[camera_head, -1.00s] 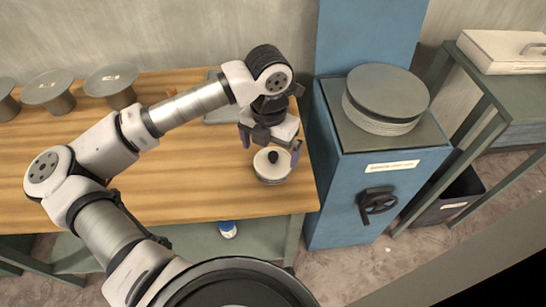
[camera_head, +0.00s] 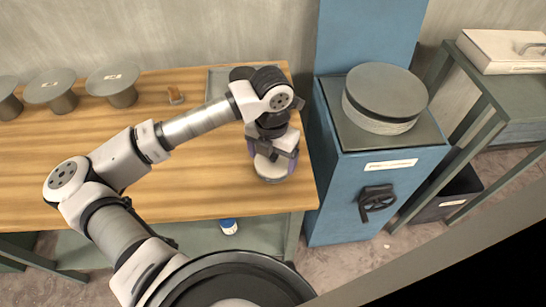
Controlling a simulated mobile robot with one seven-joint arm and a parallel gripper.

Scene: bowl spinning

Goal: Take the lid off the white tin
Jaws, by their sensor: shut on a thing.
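The white tin (camera_head: 271,178) stands on the wooden table near its right front corner. My gripper (camera_head: 271,155) is over the tin from above and behind, shut on the lid (camera_head: 265,167) at its top. The gripper body covers the dark knob and most of the lid. I cannot tell whether the lid is apart from the tin.
The table's left front is clear.

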